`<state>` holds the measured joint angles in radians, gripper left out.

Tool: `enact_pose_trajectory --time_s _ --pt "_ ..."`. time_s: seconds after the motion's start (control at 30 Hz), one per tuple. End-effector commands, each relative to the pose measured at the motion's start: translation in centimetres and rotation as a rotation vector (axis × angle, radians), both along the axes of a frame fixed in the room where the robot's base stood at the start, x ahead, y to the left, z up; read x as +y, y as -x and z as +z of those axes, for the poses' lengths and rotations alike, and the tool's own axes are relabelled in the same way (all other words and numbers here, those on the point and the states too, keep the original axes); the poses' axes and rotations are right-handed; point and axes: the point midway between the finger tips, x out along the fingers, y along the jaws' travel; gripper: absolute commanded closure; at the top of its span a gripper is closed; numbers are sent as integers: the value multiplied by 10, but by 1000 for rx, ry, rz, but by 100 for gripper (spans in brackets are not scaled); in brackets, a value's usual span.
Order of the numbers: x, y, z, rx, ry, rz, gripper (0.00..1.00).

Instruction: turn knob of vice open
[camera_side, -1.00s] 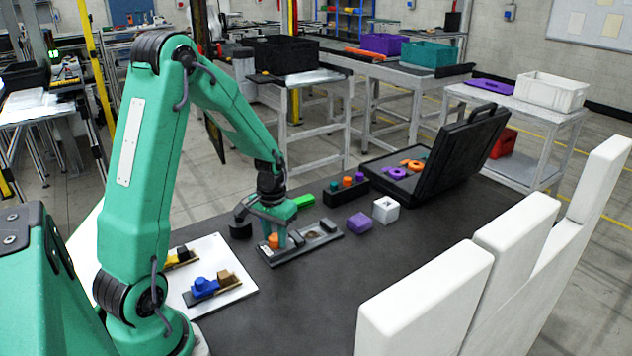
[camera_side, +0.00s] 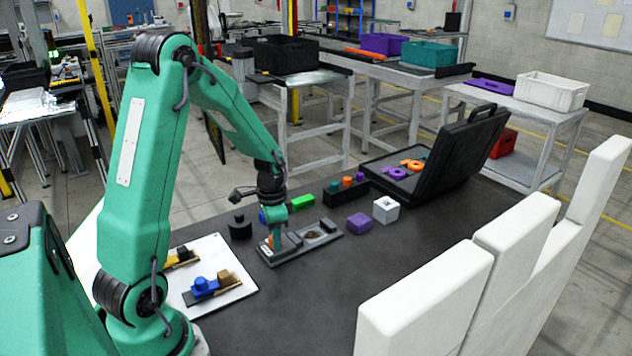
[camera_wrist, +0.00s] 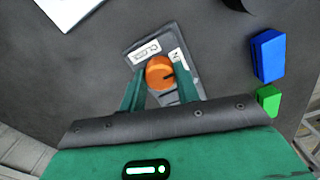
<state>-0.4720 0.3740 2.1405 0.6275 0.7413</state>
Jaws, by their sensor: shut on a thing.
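The vice (camera_side: 300,243) is a grey, long, low fixture lying on the dark table. Its knob is orange and round; in the wrist view the knob (camera_wrist: 160,72) sits between my two green fingers. My gripper (camera_wrist: 163,80) is shut on the knob, pointing down at the left end of the vice. In the side view my gripper (camera_side: 274,238) hides most of the knob. In the wrist view part of the vice body (camera_wrist: 146,50) shows beyond the knob, with light labels on it.
A white board (camera_side: 215,275) with blue, black and yellow parts lies to the left. A black round piece (camera_side: 240,229), a green block (camera_side: 303,202) and a blue block (camera_wrist: 267,55) are close by. A purple block (camera_side: 360,222), a white cube (camera_side: 386,209) and an open black case (camera_side: 435,155) stand to the right.

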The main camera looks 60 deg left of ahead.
Motion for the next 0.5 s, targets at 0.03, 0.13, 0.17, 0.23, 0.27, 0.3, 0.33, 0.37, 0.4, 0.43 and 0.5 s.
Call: enact_pose_trajectory --time_s 0.03,0.13,0.17,0.23,0.27,0.3,0.33,0.37,0.4,0.43,0.5 --pt "0 0 2 -1 -1 -6 91" --pt "0 -1 2 -1 -1 -10 91" --pt "0 -1 2 -1 -1 -10 91" --pt "0 -1 2 -1 -1 -10 91" --pt "0 -1 2 -2 0 -10 91" --pt "0 -1 2 -2 0 -10 91" --pt "0 -1 2 -2 0 -10 91" --pt "0 -1 2 -2 0 -10 91" --pt "0 -1 2 -2 0 -10 66" --pt "0 -1 2 -2 0 -10 61" --pt "0 -1 1 -1 -1 -9 47"
